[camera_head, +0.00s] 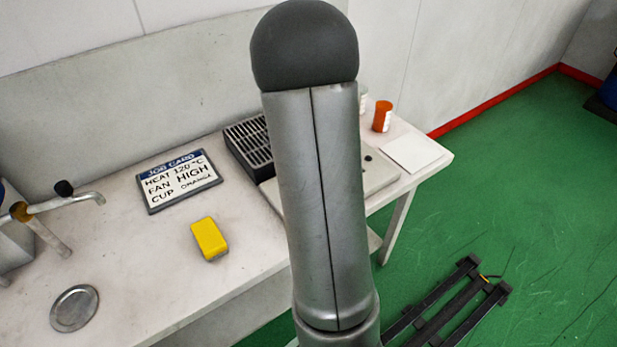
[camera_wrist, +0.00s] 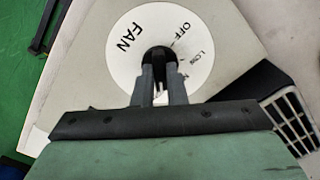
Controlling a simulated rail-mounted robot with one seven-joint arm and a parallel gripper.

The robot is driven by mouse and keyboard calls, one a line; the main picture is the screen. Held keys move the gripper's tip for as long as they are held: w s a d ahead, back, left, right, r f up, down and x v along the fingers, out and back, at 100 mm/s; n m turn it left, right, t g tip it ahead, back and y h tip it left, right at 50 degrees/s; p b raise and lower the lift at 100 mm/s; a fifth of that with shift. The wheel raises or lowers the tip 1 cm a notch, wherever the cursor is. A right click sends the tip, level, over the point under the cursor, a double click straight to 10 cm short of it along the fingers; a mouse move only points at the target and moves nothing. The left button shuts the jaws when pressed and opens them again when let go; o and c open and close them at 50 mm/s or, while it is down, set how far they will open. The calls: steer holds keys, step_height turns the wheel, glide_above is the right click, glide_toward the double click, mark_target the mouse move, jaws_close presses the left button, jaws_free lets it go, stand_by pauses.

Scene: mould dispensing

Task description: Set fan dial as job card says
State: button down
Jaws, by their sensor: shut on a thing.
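The job card (camera_head: 178,180) stands on the bench in the head view and reads HEAT 120°C, FAN HIGH, CUP ORANGE. In the wrist view, the white fan dial plate (camera_wrist: 120,60) shows FAN, OFF and LOW; further lettering beside LOW is partly covered. My gripper (camera_wrist: 160,76) is shut on the black fan knob (camera_wrist: 158,53) at the plate's middle. The fingers hide part of the knob, and I cannot tell which setting it points to. In the head view my arm hides the gripper and the dial.
A dark grille (camera_head: 250,148) lies beside the dial's pale housing (camera_head: 382,178). An orange cup (camera_head: 382,115) and a white pad (camera_head: 412,152) are at the back right. A yellow block (camera_head: 209,239), metal disc (camera_head: 74,308) and tap-like spout (camera_head: 70,202) are on the left.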

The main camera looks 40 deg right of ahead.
steer(key=shift+m, duration=0.6)
steer(key=c, duration=1.5)
jaws_free()
steer(key=shift+o, duration=0.2)
step_height(320, 180, up, 18)
steer(key=shift+f, duration=0.25)
